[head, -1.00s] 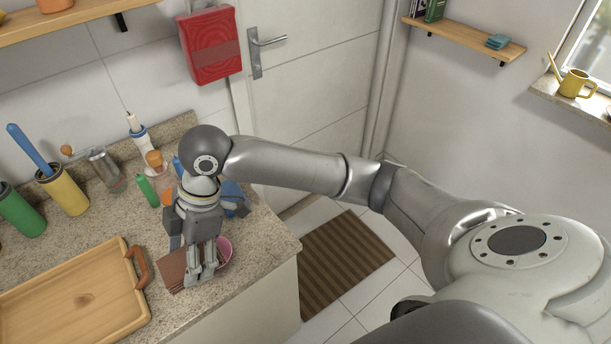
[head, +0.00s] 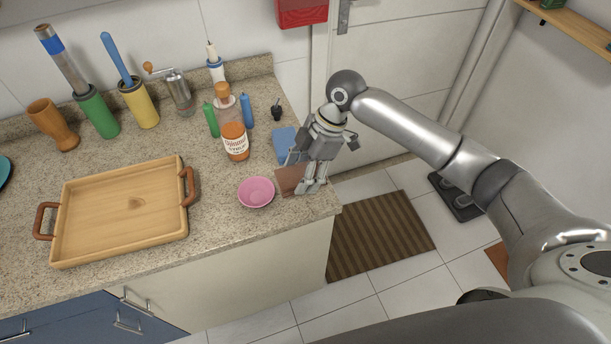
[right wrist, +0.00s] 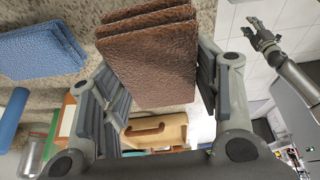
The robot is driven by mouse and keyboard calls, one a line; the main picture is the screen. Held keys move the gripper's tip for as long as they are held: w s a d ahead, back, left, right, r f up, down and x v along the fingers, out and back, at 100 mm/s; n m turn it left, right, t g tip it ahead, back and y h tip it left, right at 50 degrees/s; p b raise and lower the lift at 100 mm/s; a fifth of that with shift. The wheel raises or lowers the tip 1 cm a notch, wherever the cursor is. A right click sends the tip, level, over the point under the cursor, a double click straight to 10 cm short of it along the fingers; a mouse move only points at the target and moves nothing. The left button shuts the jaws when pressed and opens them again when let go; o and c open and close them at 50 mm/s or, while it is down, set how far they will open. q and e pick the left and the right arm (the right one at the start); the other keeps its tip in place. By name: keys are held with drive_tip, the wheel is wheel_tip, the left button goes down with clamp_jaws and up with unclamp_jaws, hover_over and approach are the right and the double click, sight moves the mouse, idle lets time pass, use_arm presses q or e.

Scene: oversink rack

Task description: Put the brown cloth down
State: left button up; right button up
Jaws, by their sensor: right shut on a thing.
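The brown cloth (head: 289,180) is a folded, textured stack at the right end of the granite counter. My right gripper (head: 312,186) is shut on it, fingers pointing down. In the right wrist view the brown cloth (right wrist: 152,62) sits between the two finger pads (right wrist: 160,95). I cannot tell whether the cloth touches the counter. My left gripper (right wrist: 264,38) shows only in the right wrist view, off at the upper right, with its fingers apart and nothing seen in it.
A folded blue cloth (head: 284,143) lies just behind the brown one. A pink bowl (head: 256,192) is to its left, with a syrup bottle (head: 235,142) behind. A wooden tray (head: 125,252) lies further left. The counter's right edge (head: 338,207) is close to the gripper.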

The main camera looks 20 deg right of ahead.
drive_tip(key=shift+w+d+f, duration=0.25)
drive_tip(key=shift+w+f, duration=0.15)
drive_tip(key=shift+f, duration=0.2)
drive_tip(key=f+p, duration=0.1)
drive_tip(key=f, duration=0.2)
drive_tip(key=shift+w+d+p, duration=0.15)
drive_tip(key=shift+d+p, duration=0.05)
drive_tip(key=shift+p, duration=0.15)
drive_tip(key=shift+f, duration=0.25)
drive_tip(key=shift+f, duration=0.1)
